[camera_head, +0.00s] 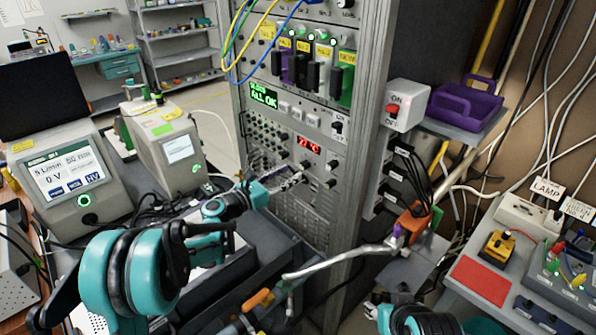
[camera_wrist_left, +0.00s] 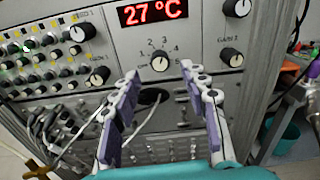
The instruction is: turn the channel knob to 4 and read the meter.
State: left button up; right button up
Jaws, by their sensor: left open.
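A small dark knob with a pale pointer (camera_wrist_left: 160,63) sits on the grey rack panel, with numbers printed around it, 2 and 3 above and 4 at its upper right. I cannot tell which number it points at. A red digital meter display (camera_wrist_left: 153,12) above it reads 27 °C; it also shows in the head view (camera_head: 309,145). My left gripper (camera_wrist_left: 160,72) is open and empty, its two purple-padded fingers either side of the knob in the wrist view. In the head view my left gripper (camera_head: 290,180) is close to the panel. Contact with the knob cannot be told.
Two gain knobs (camera_wrist_left: 231,57) (camera_wrist_left: 82,32) flank the numbered knob, and a cable enters the panel below it. A green display (camera_head: 264,96) reads ALL OK. An ON/OFF switch box (camera_head: 404,105) is on the rack's right side. A screen device (camera_head: 72,180) stands at left.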

aim_at(302, 167)
pick_arm(q)
jog(key=b+x, duration=0.1)
jog(key=x, duration=0.3)
jog(key=shift+w+d, duration=0.25)
jog(key=shift+w, duration=0.05)
grip_shut()
jog(key=shift+m, duration=0.3)
jog(key=m, duration=0.3)
jog(key=shift+m, duration=0.3)
jog(key=shift+m+p, duration=0.4)
jog(key=shift+m, duration=1.8)
